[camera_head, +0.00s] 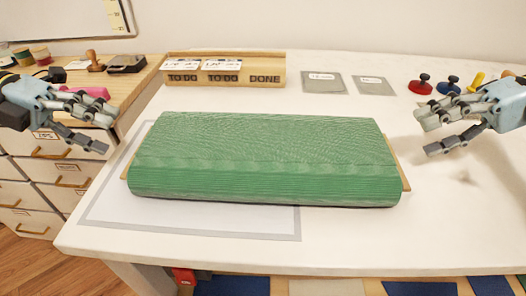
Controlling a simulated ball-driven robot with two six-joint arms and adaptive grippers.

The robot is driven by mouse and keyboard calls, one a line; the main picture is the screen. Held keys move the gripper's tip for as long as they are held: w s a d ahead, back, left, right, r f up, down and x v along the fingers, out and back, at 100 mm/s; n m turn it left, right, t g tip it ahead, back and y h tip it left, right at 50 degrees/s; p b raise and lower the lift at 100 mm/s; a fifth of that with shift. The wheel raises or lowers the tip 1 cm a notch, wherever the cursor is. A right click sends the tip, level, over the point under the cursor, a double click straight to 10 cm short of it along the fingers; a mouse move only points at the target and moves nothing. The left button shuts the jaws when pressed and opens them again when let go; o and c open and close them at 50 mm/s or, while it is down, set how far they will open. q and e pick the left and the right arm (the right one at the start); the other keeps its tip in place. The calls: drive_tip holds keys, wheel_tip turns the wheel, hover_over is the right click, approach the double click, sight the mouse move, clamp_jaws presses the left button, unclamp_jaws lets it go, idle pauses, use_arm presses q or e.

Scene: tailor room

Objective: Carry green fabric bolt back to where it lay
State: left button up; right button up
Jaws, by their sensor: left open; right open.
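The green fabric bolt (262,160) lies flat and lengthwise across the white table, with a thin tan board edge showing at each end. Its left part lies over a grey-bordered white rectangle (115,205) marked on the tabletop; its right part extends past that rectangle. My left gripper (98,128) is open and empty, to the left of the bolt and apart from it. My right gripper (427,132) is open and empty, to the right of the bolt and apart from it.
A wooden TO DO / DONE holder (225,70) stands behind the bolt. Two grey labelled squares (323,82) and red (421,84) and blue (448,85) knobbed items lie at the back right. A drawer cabinet (45,170) stands at left. The table's front right is clear.

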sight(392, 149)
use_arm(q)
drive_tip(key=x, duration=0.7)
drive_tip(key=shift+d, duration=0.2)
use_arm(e)
drive_tip(key=x, duration=0.7)
drive_tip(key=shift+a+f, duration=0.15)
use_arm(q)
clamp_jaws()
use_arm(e)
clamp_jaws()
